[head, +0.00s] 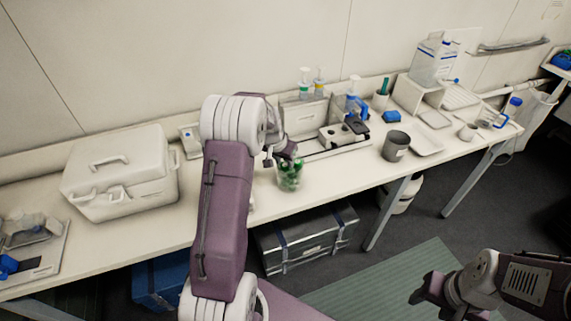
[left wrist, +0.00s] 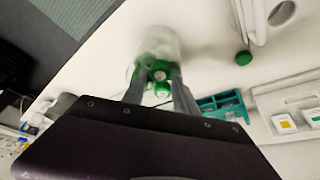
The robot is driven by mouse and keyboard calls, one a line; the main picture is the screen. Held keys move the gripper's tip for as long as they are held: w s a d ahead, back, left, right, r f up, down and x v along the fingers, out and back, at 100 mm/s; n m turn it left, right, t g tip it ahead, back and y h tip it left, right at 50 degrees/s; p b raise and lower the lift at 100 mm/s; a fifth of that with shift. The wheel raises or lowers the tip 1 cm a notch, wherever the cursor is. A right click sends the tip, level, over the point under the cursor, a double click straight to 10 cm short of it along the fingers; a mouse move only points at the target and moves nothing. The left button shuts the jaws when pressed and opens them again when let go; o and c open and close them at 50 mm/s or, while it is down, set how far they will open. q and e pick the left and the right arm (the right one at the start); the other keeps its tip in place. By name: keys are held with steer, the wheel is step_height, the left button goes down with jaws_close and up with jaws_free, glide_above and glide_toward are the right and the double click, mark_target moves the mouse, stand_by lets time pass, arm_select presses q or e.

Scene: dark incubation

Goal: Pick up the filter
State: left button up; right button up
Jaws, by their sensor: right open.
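A clear container (head: 289,177) with green pieces in it stands near the front edge of the bench. The left wrist view also shows the clear container (left wrist: 158,43), blurred. My left gripper (head: 284,152) is just above it, partly hidden by my own arm. In the left wrist view its fingers (left wrist: 160,84) are apart, with a small green and white round piece (left wrist: 162,90) between them. I cannot tell whether they grip it, or whether this piece is the filter. My right gripper (head: 424,291) is open and empty at the lower right, over the floor, away from the bench.
A white case (head: 122,173) stands left on the bench. A grey cup (head: 395,146) and a device (head: 345,132) stand to the right of the container. A green cap (left wrist: 243,58) and a teal rack (left wrist: 221,104) lie near my left gripper. Dark crates are under the bench.

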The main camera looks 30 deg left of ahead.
arm_select(q)
steer(key=shift+w+f, duration=0.25)
steer(key=shift+f, duration=0.4)
steer(key=shift+s+r, duration=0.15)
steer(key=shift+s, duration=0.05)
steer(key=shift+c, duration=0.5)
steer(key=c, duration=0.5)
jaws_close()
steer(key=shift+w+r, duration=0.1)
steer(key=shift+r, duration=0.2)
steer(key=r, duration=0.1)
steer(key=d+r, duration=0.1)
steer(key=r+b, duration=0.1)
steer(key=r, duration=0.1)
steer(key=shift+w+d, duration=0.15)
steer(key=shift+w, duration=0.1)
steer(key=w+d+r+b, duration=0.1)
steer(key=w+d+r, duration=0.2)
steer(key=d+r, duration=0.3)
steer(key=d, duration=0.4)
steer(key=shift+r, duration=0.15)
